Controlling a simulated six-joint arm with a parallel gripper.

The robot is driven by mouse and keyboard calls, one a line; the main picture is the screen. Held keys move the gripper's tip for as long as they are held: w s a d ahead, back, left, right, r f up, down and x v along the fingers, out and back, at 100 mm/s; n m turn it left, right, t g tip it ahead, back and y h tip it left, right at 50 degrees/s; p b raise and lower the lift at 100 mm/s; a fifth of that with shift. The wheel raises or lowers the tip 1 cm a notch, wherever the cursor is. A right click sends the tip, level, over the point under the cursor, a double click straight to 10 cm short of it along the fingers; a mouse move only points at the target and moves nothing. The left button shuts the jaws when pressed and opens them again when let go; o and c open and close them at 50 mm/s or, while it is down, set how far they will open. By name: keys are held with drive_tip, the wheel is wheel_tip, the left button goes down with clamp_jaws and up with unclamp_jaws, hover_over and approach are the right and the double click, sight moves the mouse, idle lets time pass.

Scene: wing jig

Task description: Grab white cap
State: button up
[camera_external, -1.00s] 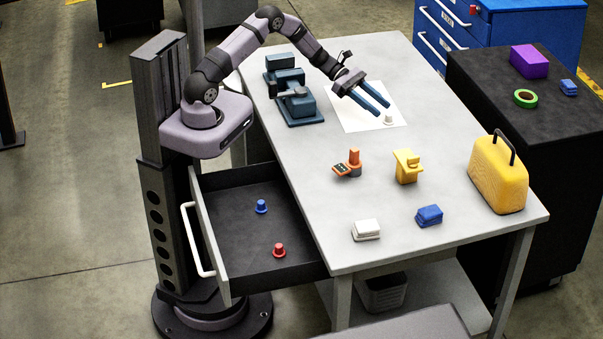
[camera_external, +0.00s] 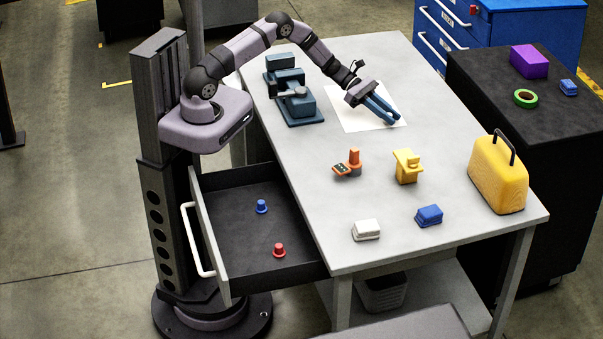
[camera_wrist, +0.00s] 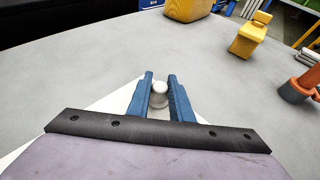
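The small white cap (camera_wrist: 159,96) is between the two blue fingers of my gripper (camera_wrist: 160,76) in the wrist view. The fingers flank it closely, with no clear gap on either side, and look shut on it. The cap is near the white sheet, but I cannot tell whether it still touches the surface. In the external view my gripper (camera_external: 391,119) is low over the right part of the white sheet (camera_external: 345,118), its fingers close together and hiding the cap.
A blue-grey vise-like fixture (camera_external: 291,95) stands left of the sheet. An orange part (camera_external: 353,161), yellow part (camera_external: 406,166), white block (camera_external: 366,230), blue block (camera_external: 429,215) and yellow case (camera_external: 497,178) are nearer. The open drawer (camera_external: 245,232) holds a blue and a red cap.

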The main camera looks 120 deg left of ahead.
clamp_jaws()
drive_tip(key=shift+r, duration=0.1)
wheel_tip(320, 180, up, 10)
drive_tip(key=shift+f+b, duration=0.1)
drive_tip(key=shift+b, duration=0.65)
